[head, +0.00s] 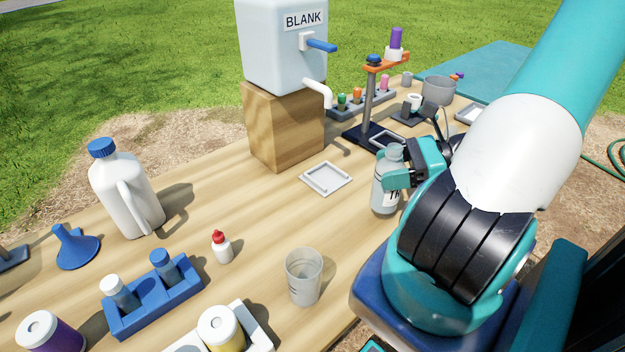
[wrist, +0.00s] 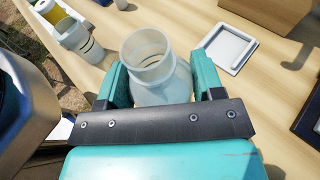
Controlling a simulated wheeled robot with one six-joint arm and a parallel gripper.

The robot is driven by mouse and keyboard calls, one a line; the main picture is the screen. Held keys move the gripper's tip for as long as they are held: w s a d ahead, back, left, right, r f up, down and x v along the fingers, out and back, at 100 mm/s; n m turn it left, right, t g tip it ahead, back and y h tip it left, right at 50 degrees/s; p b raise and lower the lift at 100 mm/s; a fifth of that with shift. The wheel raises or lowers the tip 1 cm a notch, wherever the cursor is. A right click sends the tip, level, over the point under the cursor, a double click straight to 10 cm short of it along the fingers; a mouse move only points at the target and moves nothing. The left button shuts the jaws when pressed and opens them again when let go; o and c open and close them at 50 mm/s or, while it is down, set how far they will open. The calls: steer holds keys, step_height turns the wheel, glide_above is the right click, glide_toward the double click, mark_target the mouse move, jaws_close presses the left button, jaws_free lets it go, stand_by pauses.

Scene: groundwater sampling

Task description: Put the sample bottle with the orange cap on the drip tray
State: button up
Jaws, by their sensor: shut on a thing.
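My gripper (head: 398,178) is shut on a clear grey sample bottle (head: 383,196) with a white label partly covered by a finger. In the wrist view the bottle (wrist: 150,62) stands between the fingers with its neck open and no cap on it. I cannot tell whether its base touches the table. The drip tray (head: 326,179), a small pale square with a raised rim, lies empty left of the bottle; in the wrist view it is to the upper right (wrist: 226,48). A small orange-capped container (head: 357,94) stands in the grey rack at the back.
A BLANK water container (head: 283,45) on a wooden block (head: 284,128) stands behind the tray, its spout near it. A stand (head: 368,100) is behind the bottle. A clear beaker (head: 303,277) and a red-capped dropper bottle (head: 222,247) are in front. Bare wood separates bottle and tray.

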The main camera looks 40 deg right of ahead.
steer(key=w+d+f, duration=0.1)
steer(key=w+f, duration=0.2)
steer(key=w, duration=1.4)
steer(key=shift+w+f, duration=0.15)
steer(key=shift+w, duration=0.15)
steer(key=o, duration=1.1)
steer(key=shift+f, duration=0.15)
steer(key=v, duration=1.2)
